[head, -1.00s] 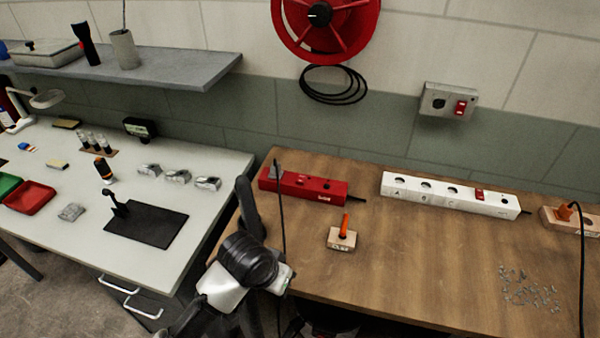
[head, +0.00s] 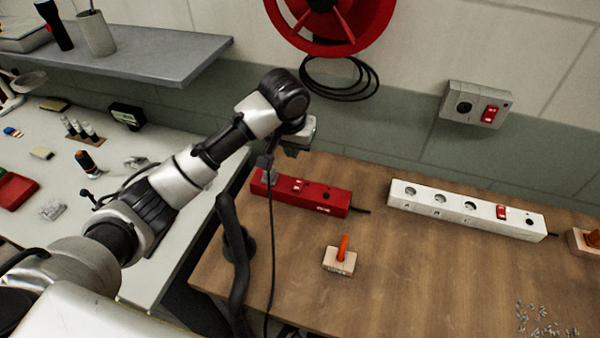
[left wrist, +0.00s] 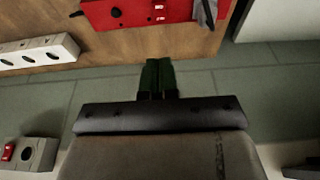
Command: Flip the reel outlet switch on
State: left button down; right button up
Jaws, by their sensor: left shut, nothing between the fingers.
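The wall outlet box (head: 476,104) is grey, with a round socket and a red rocker switch (head: 491,115). It sits on the wall, right of the red reel (head: 328,20). I cannot tell the rocker's position. The outlet box also shows at the lower left of the left wrist view (left wrist: 38,152), its red switch (left wrist: 8,152) at the picture edge. My left gripper (head: 291,152) is over the back left of the wooden bench, well left of the outlet. Its dark green fingers (left wrist: 158,66) are together and empty, touching nothing visible. My right gripper is not in view.
A white power strip (head: 440,207) lies below the wall outlet. An orange-handled block (head: 341,260) stands in front. A black cable coil (head: 340,80) hangs under the reel.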

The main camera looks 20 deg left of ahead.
pick_arm(q)
jog(key=s, duration=0.1)
jog(key=p, duration=0.1)
send_over(297, 188)
jog(key=s, duration=0.1)
jog(key=s+x, duration=0.1)
jog(key=x, duration=0.5)
jog(key=p+x, duration=0.1)
jog(key=x, duration=0.2)
jog(key=s+x, duration=0.1)
jog(key=x, duration=0.2)
jog(key=shift+s+f+p, duration=0.1)
jog(key=shift+f+p, duration=0.3)
jog(key=shift+f, duration=0.5)
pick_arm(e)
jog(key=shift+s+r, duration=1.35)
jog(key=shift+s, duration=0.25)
